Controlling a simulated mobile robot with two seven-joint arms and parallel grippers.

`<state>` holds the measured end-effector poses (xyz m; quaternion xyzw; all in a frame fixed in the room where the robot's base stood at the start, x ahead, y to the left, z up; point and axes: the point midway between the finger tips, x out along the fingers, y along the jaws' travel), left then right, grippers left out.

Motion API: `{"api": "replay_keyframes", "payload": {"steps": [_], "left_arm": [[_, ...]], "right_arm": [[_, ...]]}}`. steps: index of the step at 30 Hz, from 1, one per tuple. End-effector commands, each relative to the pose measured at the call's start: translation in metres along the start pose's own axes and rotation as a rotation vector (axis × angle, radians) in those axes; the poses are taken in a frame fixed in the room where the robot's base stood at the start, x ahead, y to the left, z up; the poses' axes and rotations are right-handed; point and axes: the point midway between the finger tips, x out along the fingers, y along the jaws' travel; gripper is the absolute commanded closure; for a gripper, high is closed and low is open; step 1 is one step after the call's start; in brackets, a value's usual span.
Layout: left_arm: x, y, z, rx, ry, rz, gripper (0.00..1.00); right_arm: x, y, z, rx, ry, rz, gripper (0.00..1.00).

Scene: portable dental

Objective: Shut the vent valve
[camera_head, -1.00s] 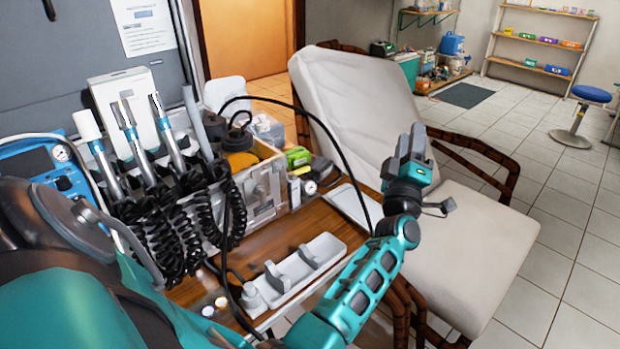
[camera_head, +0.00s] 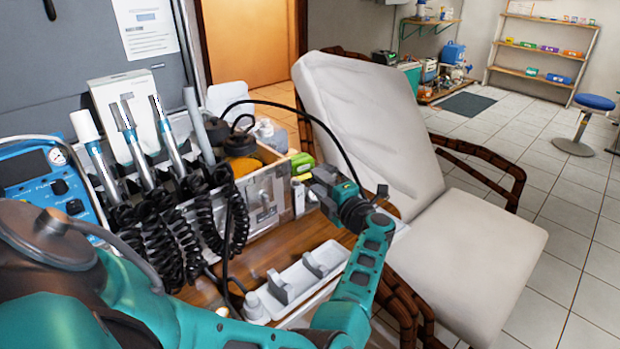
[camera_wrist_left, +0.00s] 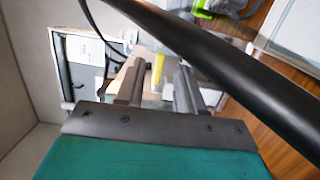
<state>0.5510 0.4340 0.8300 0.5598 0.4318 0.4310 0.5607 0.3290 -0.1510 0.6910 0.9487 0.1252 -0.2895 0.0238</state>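I cannot single out the vent valve in either view. A box-like unit with a silver latched side (camera_head: 262,198) stands on the wooden table, with a yellow-orange, black-topped part (camera_head: 240,148) inside it. My left gripper (camera_head: 312,185) is just right of this unit, above the table, pointing left. In the left wrist view its two fingers (camera_wrist_left: 157,85) are apart with a gap between them, and a yellow strip (camera_wrist_left: 158,70) shows beyond the gap. A black hose (camera_wrist_left: 225,60) crosses close in front of the wrist camera. My right gripper is not in view.
Dental handpieces (camera_head: 130,140) with coiled black cords stand at the left, beside a blue gauge box (camera_head: 45,180). A grey tray (camera_head: 300,282) lies at the table's front. A green item (camera_head: 301,162) sits behind my gripper. A white reclined chair (camera_head: 370,120) stands right.

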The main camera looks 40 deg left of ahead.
Motion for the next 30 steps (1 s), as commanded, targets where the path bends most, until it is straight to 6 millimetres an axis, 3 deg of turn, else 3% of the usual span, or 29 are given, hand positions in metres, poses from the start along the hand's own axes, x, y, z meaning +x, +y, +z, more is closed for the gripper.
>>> {"api": "replay_keyframes", "payload": {"steps": [3,9,20,30], "left_arm": [[0.022,-0.001,0.000,0.000,0.002,0.003,0.63],[0.042,-0.001,0.000,0.000,0.000,0.002,0.63],[0.047,0.001,0.000,0.000,-0.001,0.001,0.63],[0.046,0.000,0.000,0.000,-0.001,0.001,0.95]], "right_arm": [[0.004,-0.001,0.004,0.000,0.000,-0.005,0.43],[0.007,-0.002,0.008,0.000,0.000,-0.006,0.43],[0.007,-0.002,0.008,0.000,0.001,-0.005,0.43],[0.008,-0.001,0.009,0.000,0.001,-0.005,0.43]]}}
